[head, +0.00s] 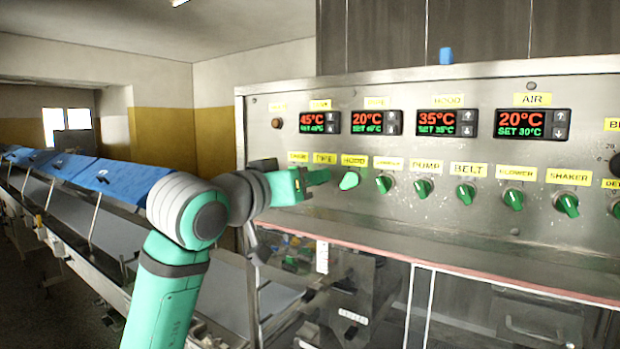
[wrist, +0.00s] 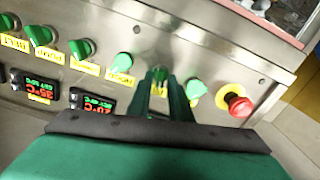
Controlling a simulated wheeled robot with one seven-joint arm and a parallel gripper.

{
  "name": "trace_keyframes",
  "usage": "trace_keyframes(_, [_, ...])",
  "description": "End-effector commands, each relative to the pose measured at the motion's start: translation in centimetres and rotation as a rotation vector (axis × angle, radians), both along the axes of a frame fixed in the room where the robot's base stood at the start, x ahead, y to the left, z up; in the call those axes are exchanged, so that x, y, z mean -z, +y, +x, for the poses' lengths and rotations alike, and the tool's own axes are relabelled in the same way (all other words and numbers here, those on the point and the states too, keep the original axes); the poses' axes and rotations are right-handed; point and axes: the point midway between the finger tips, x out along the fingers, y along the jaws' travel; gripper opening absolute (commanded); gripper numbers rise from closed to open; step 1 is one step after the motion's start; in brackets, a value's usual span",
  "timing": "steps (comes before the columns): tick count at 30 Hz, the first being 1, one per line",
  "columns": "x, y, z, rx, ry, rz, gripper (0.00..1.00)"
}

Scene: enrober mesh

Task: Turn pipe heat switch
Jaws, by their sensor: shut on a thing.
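The pipe switch is a green rotary knob (wrist: 159,73) on the steel control panel (wrist: 215,60). In the wrist view it sits between the tips of my gripper (wrist: 162,84), which is shut on it. In the head view my gripper (head: 314,178) reaches the panel just below the PIPE label (head: 325,158) and hides the knob. The knob's exact angle is hard to tell.
The HOOD knob (head: 349,180) is close on the right, with several green knobs beyond it. In the wrist view another green knob (wrist: 195,88) and a red emergency button (wrist: 237,104) are close on the right. A conveyor with blue covers (head: 90,174) runs along the left.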

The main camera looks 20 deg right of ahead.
Motion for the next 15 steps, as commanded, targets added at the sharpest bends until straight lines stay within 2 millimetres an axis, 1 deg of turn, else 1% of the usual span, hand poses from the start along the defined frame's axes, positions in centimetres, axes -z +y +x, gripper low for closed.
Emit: trace_keyframes(15, [0.09, -0.07, -0.12, -0.001, -0.371, 0.291, 0.00])
